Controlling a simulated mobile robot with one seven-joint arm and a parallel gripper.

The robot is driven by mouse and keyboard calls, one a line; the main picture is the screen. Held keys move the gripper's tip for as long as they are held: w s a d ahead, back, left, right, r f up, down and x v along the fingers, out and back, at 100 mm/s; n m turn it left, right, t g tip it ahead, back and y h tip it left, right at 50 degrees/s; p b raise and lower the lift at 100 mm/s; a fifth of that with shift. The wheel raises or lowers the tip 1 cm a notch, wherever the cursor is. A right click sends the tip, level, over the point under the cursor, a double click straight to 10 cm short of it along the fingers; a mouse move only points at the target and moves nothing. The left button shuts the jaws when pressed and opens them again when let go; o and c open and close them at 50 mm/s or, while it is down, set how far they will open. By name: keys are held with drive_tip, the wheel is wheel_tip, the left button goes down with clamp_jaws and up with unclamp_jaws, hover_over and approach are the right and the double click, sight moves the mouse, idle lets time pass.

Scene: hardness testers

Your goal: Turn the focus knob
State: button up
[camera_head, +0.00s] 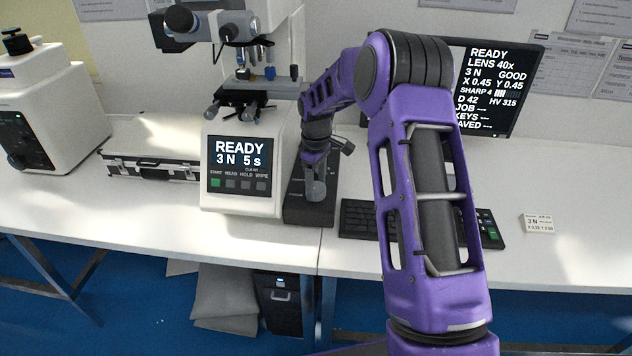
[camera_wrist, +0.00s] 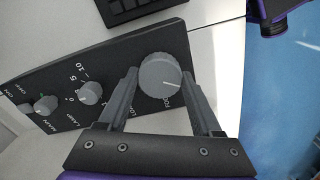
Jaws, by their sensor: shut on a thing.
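The focus knob (camera_wrist: 160,80) is a large round grey knob with a white pointer line, at the end of a black control panel (camera_wrist: 118,72) in the wrist view. The label beside it is partly covered, with "FO" legible. My gripper (camera_wrist: 160,88) has one finger on each side of the knob and is shut on it. In the head view my gripper (camera_head: 315,188) reaches down over the black control box (camera_head: 308,214) right of the hardness tester (camera_head: 243,125), and the knob itself cannot be made out there. The monitor (camera_head: 497,85) reads READY, LENS 40x, GOOD, SHARP 4.
Two smaller knobs, one for the lamp (camera_wrist: 90,93) and one by "MAIN" (camera_wrist: 46,105), sit along the same panel. A keyboard (camera_head: 358,219) lies close to the right of the box. A black-edged case (camera_head: 150,160) lies left of the tester. The table's front edge is near.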

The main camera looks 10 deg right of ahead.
drive_tip(key=n+p, duration=0.1)
drive_tip(key=n, duration=0.3)
drive_tip(key=shift+n, duration=0.3)
drive_tip(key=n, duration=0.3)
drive_tip(key=shift+n, duration=0.4)
drive_tip(key=n, duration=0.4)
drive_tip(key=shift+n, duration=1.7)
drive_tip(key=o, duration=1.4)
drive_tip(key=shift+c, duration=0.2)
drive_tip(key=shift+r, duration=0.1)
